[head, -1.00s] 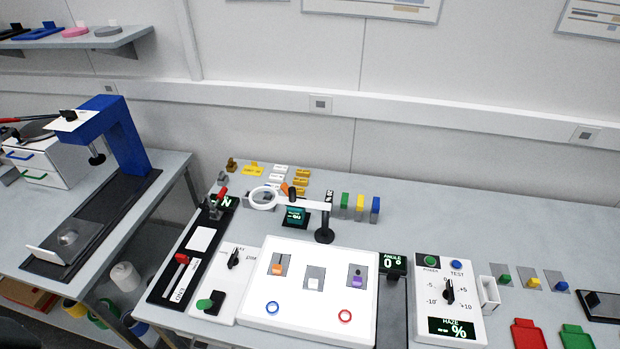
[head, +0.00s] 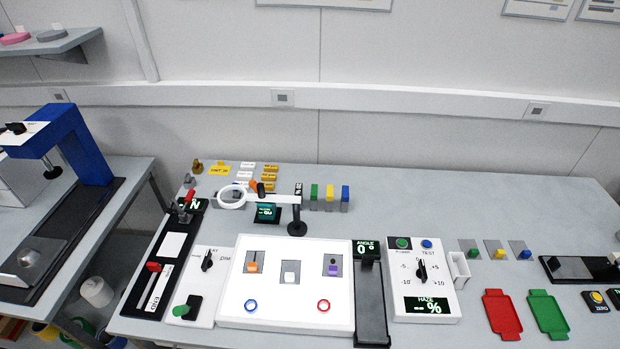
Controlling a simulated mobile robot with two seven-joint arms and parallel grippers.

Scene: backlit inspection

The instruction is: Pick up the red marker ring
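The red marker ring (head: 323,305) lies flat near the front right of the white backlit panel (head: 300,321). A blue ring (head: 251,305) lies on the same panel to its left. Neither of my grippers is in view. Nothing covers the red ring.
A magnifier (head: 232,197) on a black-based stand (head: 297,228) rises behind the panel. A haze meter box (head: 424,280) and a dark angle track (head: 371,305) stand right of it. Red (head: 502,314) and green (head: 547,313) trays lie at the right.

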